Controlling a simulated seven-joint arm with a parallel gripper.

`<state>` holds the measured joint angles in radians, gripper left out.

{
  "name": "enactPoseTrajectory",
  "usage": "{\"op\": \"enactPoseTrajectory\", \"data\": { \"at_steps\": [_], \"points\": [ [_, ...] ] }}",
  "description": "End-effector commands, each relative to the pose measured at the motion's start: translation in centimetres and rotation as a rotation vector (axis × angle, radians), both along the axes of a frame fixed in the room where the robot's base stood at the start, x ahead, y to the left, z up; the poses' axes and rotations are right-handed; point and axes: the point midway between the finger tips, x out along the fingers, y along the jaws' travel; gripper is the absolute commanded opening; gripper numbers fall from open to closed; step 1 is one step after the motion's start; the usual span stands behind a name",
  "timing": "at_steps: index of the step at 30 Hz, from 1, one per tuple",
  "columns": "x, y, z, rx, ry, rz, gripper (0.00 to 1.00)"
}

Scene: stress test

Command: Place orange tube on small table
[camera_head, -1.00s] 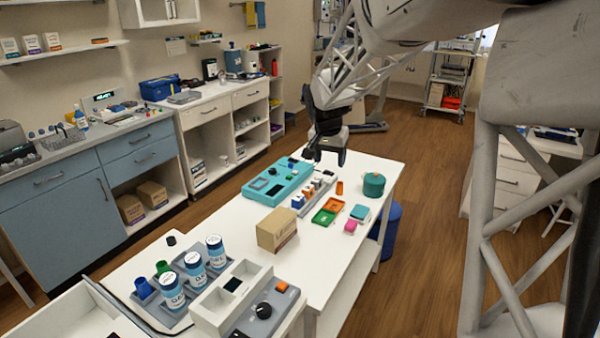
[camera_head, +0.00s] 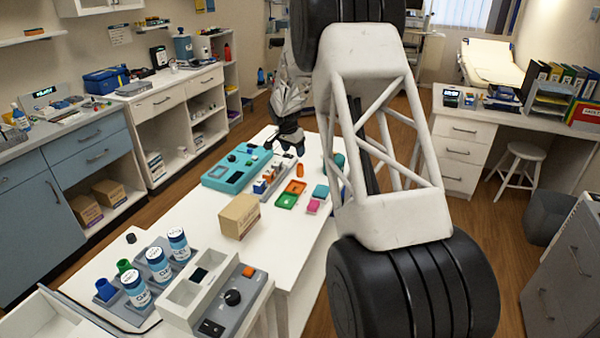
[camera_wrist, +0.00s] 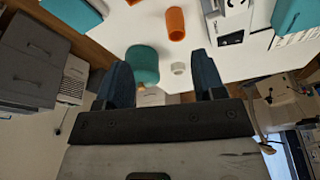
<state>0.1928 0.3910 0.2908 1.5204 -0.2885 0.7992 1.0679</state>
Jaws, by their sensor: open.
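The orange tube (camera_head: 300,171) stands on the long white table (camera_head: 290,235), near its far end. My gripper (camera_head: 291,148) is just beyond and above it, slightly left in the head view. In the wrist view the tube (camera_wrist: 175,24) shows past the open fingers (camera_wrist: 160,62) at the top, clear of them. Nothing is held between the fingers. I cannot tell which surface is the small table.
Labelled bottles (camera_head: 158,265) stand at the front left. A stool (camera_head: 524,151) stands by the desk at right. My arm hides the table's right side.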

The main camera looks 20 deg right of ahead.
Motion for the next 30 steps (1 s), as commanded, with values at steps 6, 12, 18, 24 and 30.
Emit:
{"op": "enactPoseTrajectory", "data": {
  "at_steps": [6,12,18,24,30],
  "points": [
    [3.2,-2.1,-4.3,-0.004,-0.007,-0.069,0.63],
    [4.4,-3.0,-6.0,-0.006,-0.012,-0.099,0.63],
    [4.6,-3.1,-6.3,-0.006,-0.012,-0.104,0.63],
    [4.5,-3.1,-6.3,-0.006,-0.012,-0.103,0.63],
    [4.6,-3.4,-7.4,-0.005,-0.011,-0.104,0.63]
  ]
}}
